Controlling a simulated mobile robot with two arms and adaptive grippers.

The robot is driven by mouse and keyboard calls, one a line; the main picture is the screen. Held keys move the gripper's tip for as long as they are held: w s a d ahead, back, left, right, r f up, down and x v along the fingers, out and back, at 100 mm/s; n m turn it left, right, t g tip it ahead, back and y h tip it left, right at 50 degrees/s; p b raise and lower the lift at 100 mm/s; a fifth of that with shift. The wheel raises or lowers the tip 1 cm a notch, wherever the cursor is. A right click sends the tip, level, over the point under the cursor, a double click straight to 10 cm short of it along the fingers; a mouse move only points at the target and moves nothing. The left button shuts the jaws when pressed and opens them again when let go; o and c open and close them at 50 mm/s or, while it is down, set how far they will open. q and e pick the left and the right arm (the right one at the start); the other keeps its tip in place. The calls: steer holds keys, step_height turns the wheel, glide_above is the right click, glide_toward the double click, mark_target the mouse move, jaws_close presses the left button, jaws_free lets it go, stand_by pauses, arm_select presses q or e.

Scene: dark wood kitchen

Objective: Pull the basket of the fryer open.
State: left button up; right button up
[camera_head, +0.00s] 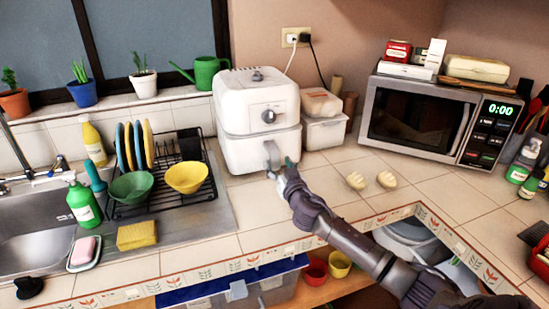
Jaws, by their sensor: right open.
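The white fryer (258,108) stands on the tiled counter against the back wall, with a dial on its upper front. Its basket (242,152) is the lower front part and looks closed, flush with the body. The basket's grey handle (272,152) sticks out at the front. My right gripper (280,168) is at the lower end of the handle, open. The fingers are small in view, and I cannot tell whether they touch the handle or surround it. My left gripper is not in view.
A dish rack (165,190) with bowls and plates stands left of the fryer. A lidded container (323,130) stands close on its right. A microwave (420,118) is further right. The counter just before the fryer is clear.

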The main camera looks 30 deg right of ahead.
mark_target(276, 160)
steer(key=x, duration=0.3)
steer(key=shift+r, duration=0.1)
steer(key=shift+w, duration=0.2)
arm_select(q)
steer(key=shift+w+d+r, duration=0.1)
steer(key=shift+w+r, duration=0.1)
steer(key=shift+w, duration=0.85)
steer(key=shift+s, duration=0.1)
arm_select(e)
steer(key=c, duration=0.4)
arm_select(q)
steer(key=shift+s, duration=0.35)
arm_select(e)
jaws_close()
